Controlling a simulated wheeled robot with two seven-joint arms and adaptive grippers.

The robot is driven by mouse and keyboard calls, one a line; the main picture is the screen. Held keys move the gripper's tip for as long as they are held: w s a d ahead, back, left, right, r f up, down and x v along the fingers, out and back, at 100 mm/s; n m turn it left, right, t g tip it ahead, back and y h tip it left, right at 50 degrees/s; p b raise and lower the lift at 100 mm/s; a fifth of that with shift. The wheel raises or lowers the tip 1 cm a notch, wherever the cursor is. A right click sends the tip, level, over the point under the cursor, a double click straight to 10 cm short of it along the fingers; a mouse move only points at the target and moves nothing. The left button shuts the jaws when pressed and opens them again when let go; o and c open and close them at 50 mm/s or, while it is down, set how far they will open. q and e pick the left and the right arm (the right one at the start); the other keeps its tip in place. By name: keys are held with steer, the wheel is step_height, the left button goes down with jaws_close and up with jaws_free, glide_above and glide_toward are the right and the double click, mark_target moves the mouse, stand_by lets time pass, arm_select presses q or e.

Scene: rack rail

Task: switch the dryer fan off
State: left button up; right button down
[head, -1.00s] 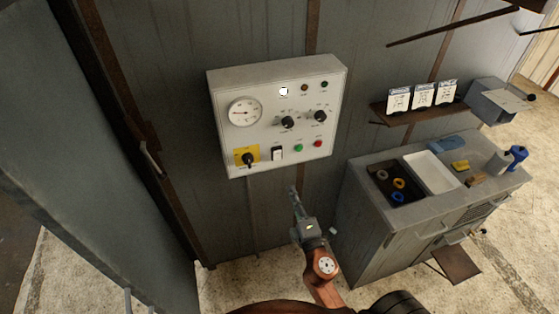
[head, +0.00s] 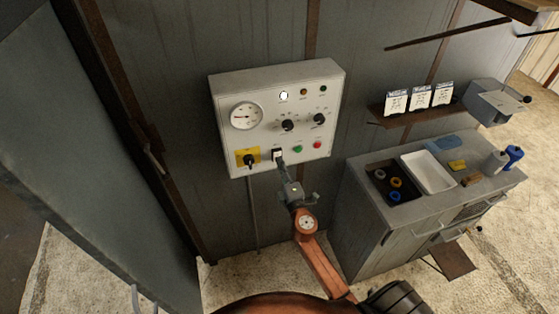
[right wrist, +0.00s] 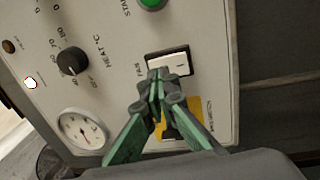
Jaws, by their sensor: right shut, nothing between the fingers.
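The dryer control panel (head: 255,95) is a pale box on the wall. Its fan switch (head: 277,153) is a white rocker in a black frame, low on the panel. In the right wrist view the rocker (right wrist: 172,64) sits beside the label FAN, with one end partly covered by my fingers. My right gripper (head: 281,163) is shut and empty, its tips at the lower edge of the switch. In the right wrist view the tips (right wrist: 156,76) overlap the switch's near end; I cannot tell whether they touch it. My left gripper is not in view.
Beside the switch are a black rotary handle on a yellow plate (head: 247,157), a green button (head: 298,149) and a red button (head: 317,145). Two black knobs and a dial gauge (head: 244,116) sit above. A white lamp (head: 284,96) glows. A cabinet (head: 385,225) stands right.

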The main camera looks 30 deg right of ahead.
steer(key=shift+w+d, duration=0.1)
steer(key=shift+w, duration=0.25)
steer(key=shift+w+r, duration=0.25)
steer(key=shift+w, duration=0.1)
